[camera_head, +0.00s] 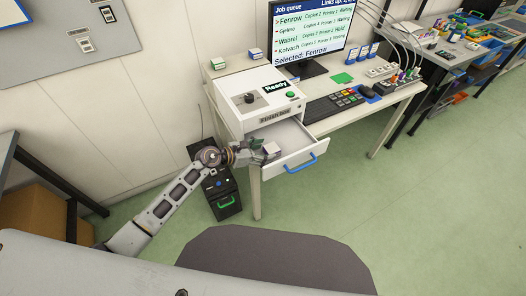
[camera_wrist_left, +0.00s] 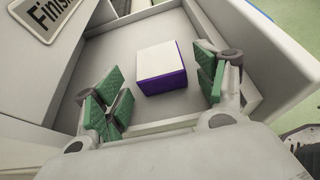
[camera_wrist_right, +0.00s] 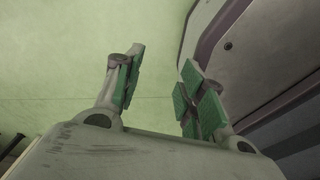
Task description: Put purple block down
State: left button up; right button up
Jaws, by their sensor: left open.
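The purple block (camera_wrist_left: 161,68), with a white top and purple sides, rests on the floor of an open white drawer (camera_wrist_left: 115,47) in the left wrist view. In the head view the block (camera_head: 271,149) shows small inside the drawer (camera_head: 293,137). My left gripper (camera_wrist_left: 158,88) is open, with its green-padded fingers on either side of the block and gaps between them and it. In the head view my left gripper (camera_head: 262,153) reaches over the drawer's near left edge. My right gripper (camera_wrist_right: 157,91) is open and empty above the green floor in the right wrist view.
The drawer has a blue handle (camera_head: 300,163) and belongs to a white machine (camera_head: 262,98) on the desk. A monitor (camera_head: 312,35), keyboard (camera_head: 334,104) and green pad (camera_head: 342,78) are on the desk. A black box (camera_head: 224,198) stands on the floor below. The floor at right is clear.

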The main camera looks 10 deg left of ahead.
pick_arm(q)
jog(key=shift+r, duration=0.15)
pick_arm(e)
jog(key=shift+w+r, duration=0.1)
jog(key=shift+r, duration=0.05)
pick_arm(q)
jog(key=shift+v, duration=0.95)
jog(key=v, duration=0.2)
jog(key=shift+s+a, duration=0.15)
jog(key=shift+a, duration=0.1)
send_near(266, 150)
jog(key=shift+v, duration=1.65)
jog(key=shift+s+r, duration=0.1)
pick_arm(e)
jog(key=shift+s+d+f, duration=0.25)
jog(key=shift+s+f, duration=0.15)
jog(key=shift+s, duration=0.2)
jog(key=shift+w, duration=0.35)
